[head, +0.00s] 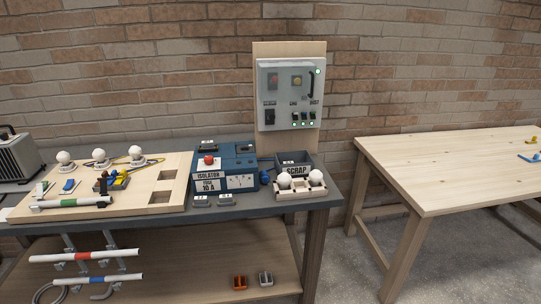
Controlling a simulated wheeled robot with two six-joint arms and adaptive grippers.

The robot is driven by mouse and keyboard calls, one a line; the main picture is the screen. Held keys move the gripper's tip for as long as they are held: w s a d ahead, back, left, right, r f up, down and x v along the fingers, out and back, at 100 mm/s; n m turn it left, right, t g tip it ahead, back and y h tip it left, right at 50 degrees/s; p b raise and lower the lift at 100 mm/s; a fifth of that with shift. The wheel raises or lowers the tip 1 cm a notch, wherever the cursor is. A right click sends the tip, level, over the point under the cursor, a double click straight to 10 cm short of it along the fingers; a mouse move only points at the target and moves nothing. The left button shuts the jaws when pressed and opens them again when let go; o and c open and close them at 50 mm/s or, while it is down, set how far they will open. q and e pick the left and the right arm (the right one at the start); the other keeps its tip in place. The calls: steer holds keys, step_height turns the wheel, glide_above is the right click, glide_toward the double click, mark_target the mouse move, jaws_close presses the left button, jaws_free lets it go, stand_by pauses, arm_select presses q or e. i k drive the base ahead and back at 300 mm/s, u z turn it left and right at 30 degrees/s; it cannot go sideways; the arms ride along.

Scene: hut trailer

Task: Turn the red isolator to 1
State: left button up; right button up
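The red isolator (209,160) is a small red knob on a pale plate, on top of a blue box (239,166) at the right part of the dark workbench. A label on the box's front reads "ISOLATOR 10 A" (208,181). The knob is too small to tell which position it points to, and no 0 or 1 mark can be read. Neither of my grippers is in view.
Right of the box are a dark bin marked "SCRAP" (294,161) and a tray with white bulbs (301,187). A wooden board (101,193) with bulbs lies left. A grey panel (290,93) stands behind. A wooden table (451,165) at right is mostly clear.

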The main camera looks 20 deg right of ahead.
mark_target(209, 160)
steer(key=z, duration=0.9)
steer(key=i, duration=0.35)
